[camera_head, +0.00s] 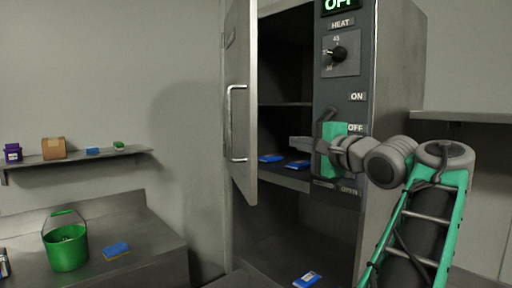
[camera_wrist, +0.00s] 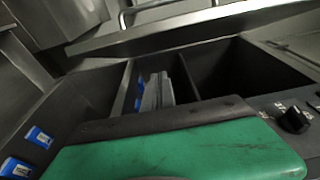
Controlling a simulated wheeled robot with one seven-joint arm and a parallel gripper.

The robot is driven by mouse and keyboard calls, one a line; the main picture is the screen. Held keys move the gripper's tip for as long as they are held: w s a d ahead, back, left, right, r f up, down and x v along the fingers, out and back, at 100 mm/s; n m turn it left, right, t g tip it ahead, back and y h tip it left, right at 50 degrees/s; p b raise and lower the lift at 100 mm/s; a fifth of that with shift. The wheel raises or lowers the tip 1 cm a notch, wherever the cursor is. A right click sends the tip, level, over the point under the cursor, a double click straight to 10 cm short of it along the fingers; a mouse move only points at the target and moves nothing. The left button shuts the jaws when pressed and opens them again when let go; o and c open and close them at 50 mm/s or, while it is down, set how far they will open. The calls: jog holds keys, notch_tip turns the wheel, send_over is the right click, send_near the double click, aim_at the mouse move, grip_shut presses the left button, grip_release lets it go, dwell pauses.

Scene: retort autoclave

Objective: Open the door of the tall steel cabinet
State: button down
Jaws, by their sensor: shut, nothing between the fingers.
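The tall steel cabinet (camera_head: 397,70) stands in the middle right of the head view. Its door (camera_head: 240,110) is swung open to the left, with a long vertical bar handle (camera_head: 232,125) on the face turned left. The dark interior shows shelves. My gripper (camera_head: 296,143) is level with the lower part of the opening, in front of the control panel, fingers pointing left. It is shut and empty, apart from the door and its handle. In the wrist view the pale fingers (camera_wrist: 160,92) show beyond the green gripper body.
Blue packets (camera_head: 271,158) lie inside the cabinet. A green bucket (camera_head: 66,248) and a blue sponge (camera_head: 116,249) stand on the left counter (camera_head: 150,237).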

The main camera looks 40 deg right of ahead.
jog(key=w+a, duration=0.1)
jog(key=w, duration=1)
jog(key=shift+a+p, duration=0.35)
jog(key=shift+p, duration=0.1)
